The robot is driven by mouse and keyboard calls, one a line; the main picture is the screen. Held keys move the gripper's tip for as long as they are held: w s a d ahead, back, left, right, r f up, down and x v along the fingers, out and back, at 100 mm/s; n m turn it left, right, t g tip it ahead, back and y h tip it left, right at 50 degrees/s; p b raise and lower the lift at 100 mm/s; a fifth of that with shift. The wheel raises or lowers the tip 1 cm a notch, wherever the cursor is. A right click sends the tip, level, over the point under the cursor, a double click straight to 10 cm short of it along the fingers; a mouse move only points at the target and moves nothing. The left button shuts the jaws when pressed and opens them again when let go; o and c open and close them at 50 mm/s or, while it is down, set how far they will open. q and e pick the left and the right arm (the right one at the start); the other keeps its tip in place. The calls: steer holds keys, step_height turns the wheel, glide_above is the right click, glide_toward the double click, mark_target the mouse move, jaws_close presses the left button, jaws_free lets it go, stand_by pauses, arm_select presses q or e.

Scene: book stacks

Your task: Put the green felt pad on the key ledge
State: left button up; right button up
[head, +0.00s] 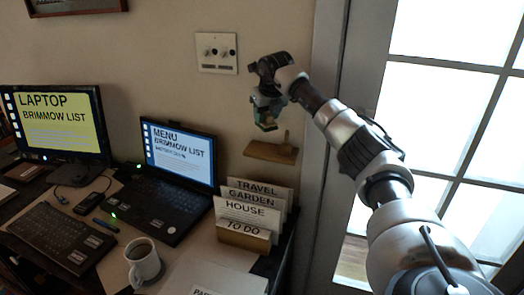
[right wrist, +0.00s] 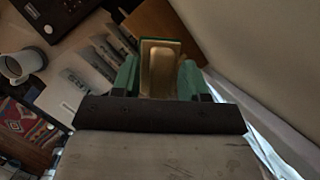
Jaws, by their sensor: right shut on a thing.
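My right gripper (head: 266,118) is up by the wall, above the wooden key ledge (head: 270,154). It is shut on a small block with a tan-gold face and a green edge, which I take for the green felt pad (right wrist: 160,68); it sits between the green fingertips in the right wrist view. In the head view the held pad is small and partly hidden by the fingers. It is apart from the ledge, with a gap below it. The ledge has a small upright peg (head: 286,138) and no other visible load. My left gripper is out of view.
A letter rack (head: 243,236) with labelled cards stands on the desk below the ledge. A laptop (head: 172,178), a second screen (head: 60,122) and a white mug (head: 142,262) are further left. A wall plate (head: 216,53) is above left; a glazed door (head: 440,110) is right.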

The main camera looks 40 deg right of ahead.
mark_target(270, 127)
step_height(270, 127, down, 10)
steer(key=shift+s+d+r+p, duration=0.1)
steer(key=shift+d+r+p, duration=0.05)
steer(key=shift+p, duration=0.4)
steer(key=o, duration=0.6)
steer(key=b+v, duration=0.1)
steer(key=v, duration=1.1)
